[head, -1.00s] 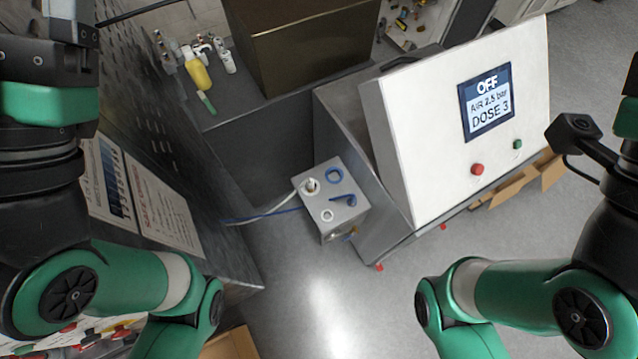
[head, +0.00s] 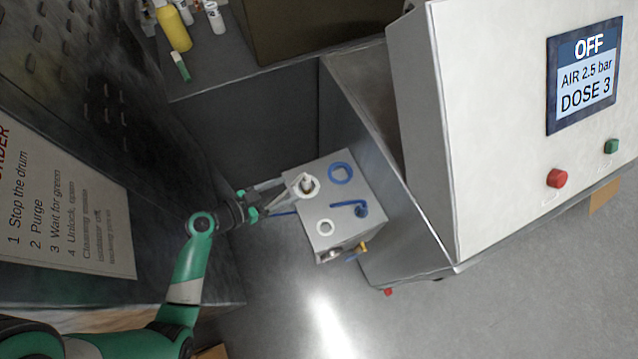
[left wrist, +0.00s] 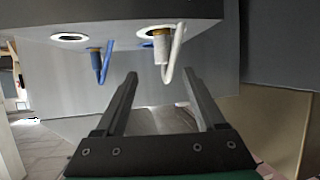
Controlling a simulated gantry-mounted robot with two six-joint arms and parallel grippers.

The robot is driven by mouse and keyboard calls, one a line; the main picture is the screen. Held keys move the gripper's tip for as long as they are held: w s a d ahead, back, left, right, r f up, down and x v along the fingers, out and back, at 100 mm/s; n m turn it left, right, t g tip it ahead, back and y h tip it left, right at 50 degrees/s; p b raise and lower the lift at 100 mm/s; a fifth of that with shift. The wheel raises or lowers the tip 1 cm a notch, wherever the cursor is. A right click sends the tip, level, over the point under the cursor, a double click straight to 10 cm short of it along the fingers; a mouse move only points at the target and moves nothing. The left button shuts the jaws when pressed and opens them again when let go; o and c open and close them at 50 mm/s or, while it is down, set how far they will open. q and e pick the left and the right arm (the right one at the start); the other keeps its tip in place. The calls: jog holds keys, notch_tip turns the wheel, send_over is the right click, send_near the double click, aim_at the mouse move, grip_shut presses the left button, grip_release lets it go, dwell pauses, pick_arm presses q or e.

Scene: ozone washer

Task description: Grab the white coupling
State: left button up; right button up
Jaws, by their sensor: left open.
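My left gripper (head: 278,193) reaches in from the left, close to the coupling. In the left wrist view the two fingers of my left gripper (left wrist: 160,76) are apart with nothing between them, and the coupling is just beyond the tips. Whether they touch it cannot be told. My right gripper is out of view.
A blue coupling (left wrist: 97,62) with a blue hose hangs beside the white one. A control cabinet (head: 490,120) stands right; a dark perforated machine (head: 90,90) stands left.

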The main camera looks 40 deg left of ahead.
aim_at(314, 181)
pick_arm(q)
jog(key=x, duration=0.3)
jog(key=b+x, duration=0.1)
jog(key=x, duration=0.1)
jog(key=shift+w+a+f, duration=0.2)
jog(key=shift+w+a, duration=0.1)
jog(key=shift+w, duration=0.05)
jog(key=shift+b+x, duration=0.55)
jog(key=shift+x, duration=2.45)
grip_shut()
